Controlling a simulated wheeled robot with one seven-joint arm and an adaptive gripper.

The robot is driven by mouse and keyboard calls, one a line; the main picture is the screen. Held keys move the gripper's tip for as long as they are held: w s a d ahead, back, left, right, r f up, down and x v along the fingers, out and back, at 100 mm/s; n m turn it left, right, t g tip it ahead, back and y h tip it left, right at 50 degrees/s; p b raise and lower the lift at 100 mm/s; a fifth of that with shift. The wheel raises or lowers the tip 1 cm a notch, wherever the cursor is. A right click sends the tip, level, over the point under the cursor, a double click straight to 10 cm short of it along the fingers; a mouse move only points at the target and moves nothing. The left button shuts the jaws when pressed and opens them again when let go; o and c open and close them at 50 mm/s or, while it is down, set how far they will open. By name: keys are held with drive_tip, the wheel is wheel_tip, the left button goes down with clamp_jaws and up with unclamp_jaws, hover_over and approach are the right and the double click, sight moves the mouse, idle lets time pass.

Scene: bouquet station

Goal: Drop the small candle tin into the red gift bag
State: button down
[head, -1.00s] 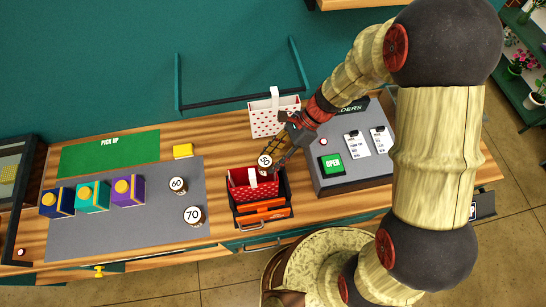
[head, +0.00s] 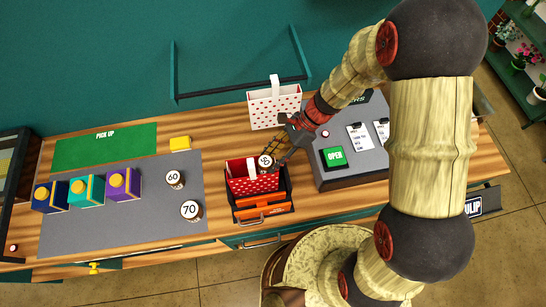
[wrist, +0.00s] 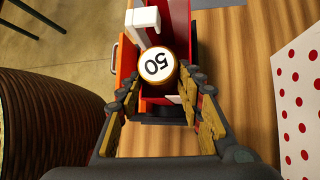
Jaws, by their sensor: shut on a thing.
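The small candle tin (wrist: 155,65), with a white lid marked 50, is between the fingers of my gripper (wrist: 158,92), which is shut on it. In the head view the tin (head: 265,161) is over the right part of the red gift bag (head: 240,180). The bag has white dots and a white handle, and sits in a dark holder with an orange front. In the wrist view the bag (wrist: 178,30) shows beneath and beyond the tin. I cannot tell how far the tin is above the bag's opening.
Two other tins, marked 60 (head: 175,179) and 70 (head: 191,210), stand on the grey mat (head: 120,232) to the left. A white bag with red dots (head: 274,108) stands behind. A grey order console (head: 345,172) is close on the right.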

idle(0.3)
drive_tip(key=c, duration=1.1)
unclamp_jaws()
wheel_tip(320, 180, up, 8)
drive_tip(key=p, duration=0.6)
drive_tip(key=shift+p, duration=0.3)
idle(0.4)
